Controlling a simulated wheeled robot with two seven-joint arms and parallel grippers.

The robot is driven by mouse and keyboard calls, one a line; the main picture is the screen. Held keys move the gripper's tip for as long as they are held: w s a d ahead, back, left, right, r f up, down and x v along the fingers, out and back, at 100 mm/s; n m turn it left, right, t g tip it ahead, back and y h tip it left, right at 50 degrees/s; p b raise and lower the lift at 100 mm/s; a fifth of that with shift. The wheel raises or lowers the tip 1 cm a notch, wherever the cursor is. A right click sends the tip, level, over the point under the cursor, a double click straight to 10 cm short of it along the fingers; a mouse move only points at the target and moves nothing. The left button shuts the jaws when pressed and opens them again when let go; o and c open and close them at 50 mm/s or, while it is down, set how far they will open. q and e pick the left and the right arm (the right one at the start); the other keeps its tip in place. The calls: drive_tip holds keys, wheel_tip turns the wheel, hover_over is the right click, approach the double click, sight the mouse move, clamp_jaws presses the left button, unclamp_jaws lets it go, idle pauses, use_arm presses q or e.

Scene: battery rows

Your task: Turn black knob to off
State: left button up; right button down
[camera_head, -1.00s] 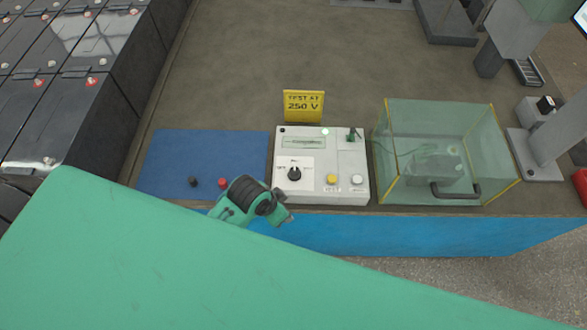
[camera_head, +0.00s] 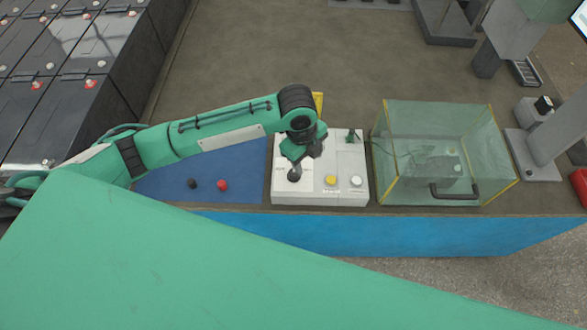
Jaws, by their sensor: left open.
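The black knob (camera_head: 294,175) is on the lower left of the front panel of a white tester box (camera_head: 310,193). My left gripper (camera_head: 297,168) is over the box, pointing down at the knob. Its jaws are open, and the fingertips are small and dark against the knob, so I cannot tell whether they touch it. The gripper and wrist hide the upper left of the panel and the marks around the knob, so its setting does not show. My right gripper is not in view.
A yellow button (camera_head: 331,180) and a white button (camera_head: 356,181) sit right of the knob. A clear box with yellow edges (camera_head: 440,125) stands to the right. Black (camera_head: 192,183) and red (camera_head: 222,185) pieces lie on the blue mat (camera_head: 250,165). The yellow sign (camera_head: 318,101) is mostly hidden.

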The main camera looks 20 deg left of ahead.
sight(293, 171)
use_arm(q)
drive_tip(key=w+a+r+m+y, duration=0.2)
drive_tip(key=a, duration=0.2)
drive_tip(key=shift+g, duration=0.3)
drive_tip(key=f+p, duration=0.1)
drive_tip(key=f, duration=0.5)
drive_tip(key=f+p, duration=0.1)
drive_tip(key=f, duration=0.5)
drive_tip(key=shift+s+a+f, duration=0.1)
drive_tip(key=shift+s+a, duration=0.05)
drive_tip(key=shift+s, duration=0.05)
drive_tip(key=shift+f+p, duration=0.3)
drive_tip(key=shift+f, duration=0.25)
drive_tip(key=c, duration=1)
